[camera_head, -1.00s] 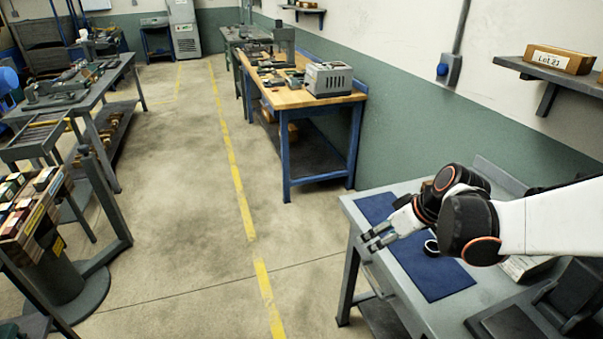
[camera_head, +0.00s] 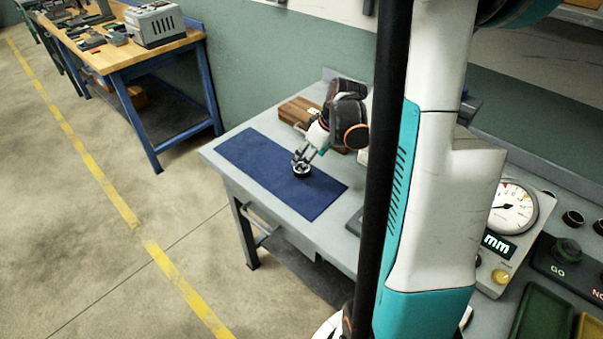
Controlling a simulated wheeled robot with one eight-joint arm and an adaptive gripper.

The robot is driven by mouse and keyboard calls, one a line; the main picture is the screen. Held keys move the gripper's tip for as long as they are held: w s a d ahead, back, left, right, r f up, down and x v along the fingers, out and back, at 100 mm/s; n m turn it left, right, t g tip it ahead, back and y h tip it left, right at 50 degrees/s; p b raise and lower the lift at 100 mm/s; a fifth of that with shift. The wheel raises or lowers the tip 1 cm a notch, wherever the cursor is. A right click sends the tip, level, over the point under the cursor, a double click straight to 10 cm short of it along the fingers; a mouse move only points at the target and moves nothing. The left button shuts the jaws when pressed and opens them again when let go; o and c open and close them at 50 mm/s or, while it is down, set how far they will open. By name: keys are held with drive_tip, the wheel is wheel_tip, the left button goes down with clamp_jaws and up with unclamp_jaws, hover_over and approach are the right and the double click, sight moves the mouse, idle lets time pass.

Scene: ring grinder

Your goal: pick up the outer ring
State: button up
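A small dark ring (camera_head: 301,171) with a lighter middle is on the blue mat (camera_head: 262,163), near the mat's centre. It looks like the outer ring, though it is small in this view. My gripper (camera_head: 302,163) points down at the ring, with its fingertips at or just above it. The two fingers show a little apart. Whether they grip the ring or only stand around it cannot be made out. The fingertips partly cover the ring.
A wooden block (camera_head: 297,110) lies on the grey bench (camera_head: 232,178) behind the mat. A wooden-topped workbench (camera_head: 160,58) stands back left. The floor at left is clear.

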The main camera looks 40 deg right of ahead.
drive_tip(key=shift+b+x, duration=1.25)
drive_tip(key=shift+x, duration=1.8)
drive_tip(key=shift+a+r, duration=0.1)
drive_tip(key=shift+a, duration=0.1)
drive_tip(key=shift+c, duration=0.2)
drive_tip(key=c, duration=1.2)
